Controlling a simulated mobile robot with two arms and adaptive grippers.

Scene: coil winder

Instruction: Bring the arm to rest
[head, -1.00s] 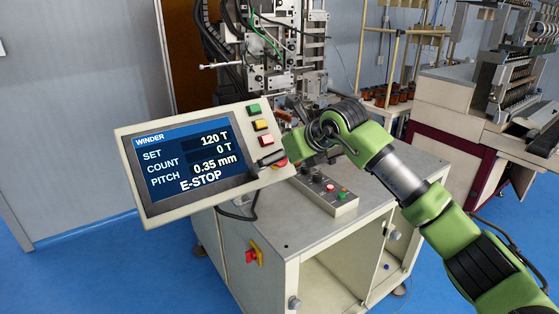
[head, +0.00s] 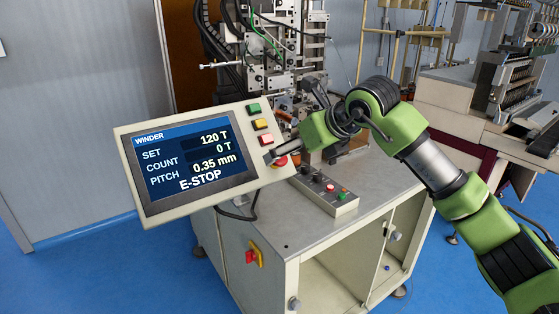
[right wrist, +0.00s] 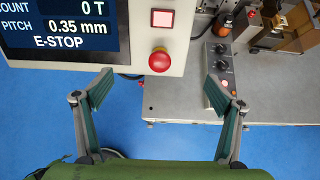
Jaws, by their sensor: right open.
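My right arm comes in from the right in the head view, and its gripper (head: 285,152) is beside the lower right edge of the control panel. In the right wrist view the gripper (right wrist: 160,90) has its two fingers spread wide, with nothing between them. The red mushroom button (right wrist: 159,61) shows beyond the fingers, apart from them; in the head view it (head: 280,162) is partly hidden by the gripper. The panel screen (head: 190,165) reads SET 120 T, COUNT 0 T, PITCH 0.35 mm and E-STOP. My left gripper is not in view.
The winder cabinet (head: 262,222) stands under the panel, with a small button box (head: 328,190) on its top. The winding mechanism (head: 275,60) rises behind. Another machine (head: 480,90) stands at the back right. Blue floor is open in front.

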